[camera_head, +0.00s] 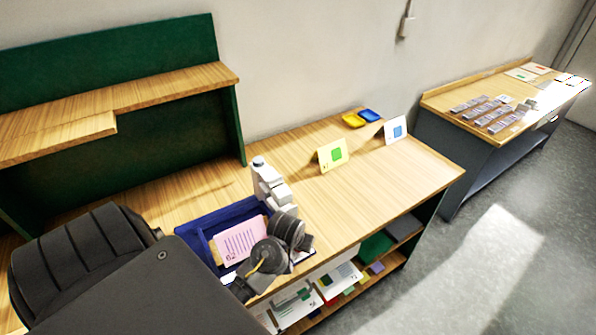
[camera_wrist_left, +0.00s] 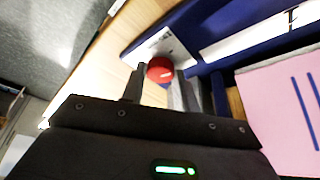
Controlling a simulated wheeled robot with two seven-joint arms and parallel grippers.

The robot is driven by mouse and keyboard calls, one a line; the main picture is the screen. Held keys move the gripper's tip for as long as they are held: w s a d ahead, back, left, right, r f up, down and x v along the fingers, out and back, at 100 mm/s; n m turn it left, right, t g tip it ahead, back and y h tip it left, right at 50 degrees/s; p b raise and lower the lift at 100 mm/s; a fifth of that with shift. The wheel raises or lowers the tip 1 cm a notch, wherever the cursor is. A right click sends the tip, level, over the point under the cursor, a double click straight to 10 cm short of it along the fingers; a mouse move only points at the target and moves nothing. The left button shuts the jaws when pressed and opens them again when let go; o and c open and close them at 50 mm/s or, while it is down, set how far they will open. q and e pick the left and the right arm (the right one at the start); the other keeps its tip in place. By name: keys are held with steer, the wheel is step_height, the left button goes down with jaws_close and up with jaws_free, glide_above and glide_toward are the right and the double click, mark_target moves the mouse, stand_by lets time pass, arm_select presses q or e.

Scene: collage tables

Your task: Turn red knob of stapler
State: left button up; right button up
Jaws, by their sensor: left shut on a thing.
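The stapler's red knob (camera_wrist_left: 160,70) shows in the left wrist view, set by a pale plate on a blue body (camera_wrist_left: 215,35). My left gripper (camera_wrist_left: 159,88) has a finger on each side of the knob and is shut on it. In the head view, the blue unit (camera_head: 188,238) sits near the table's front edge and bears a pink card (camera_head: 241,240). A white upright part (camera_head: 268,182) stands behind it; I cannot tell whether it belongs to the stapler. Dark wrist parts hide the knob and fingertips there. My right gripper is out of view.
A lower shelf holds papers. A second table (camera_head: 470,93) stands right.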

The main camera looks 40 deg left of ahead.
arm_select(q)
steer(key=shift+m+h, duration=0.3)
steer(key=shift+m, duration=0.5)
steer(key=o, duration=1)
steer(key=shift+c, duration=0.2)
steer(key=b+v, duration=0.1)
steer(key=v, duration=0.6)
steer(key=shift+r, duration=0.25)
steer(key=shift+s, duration=0.1)
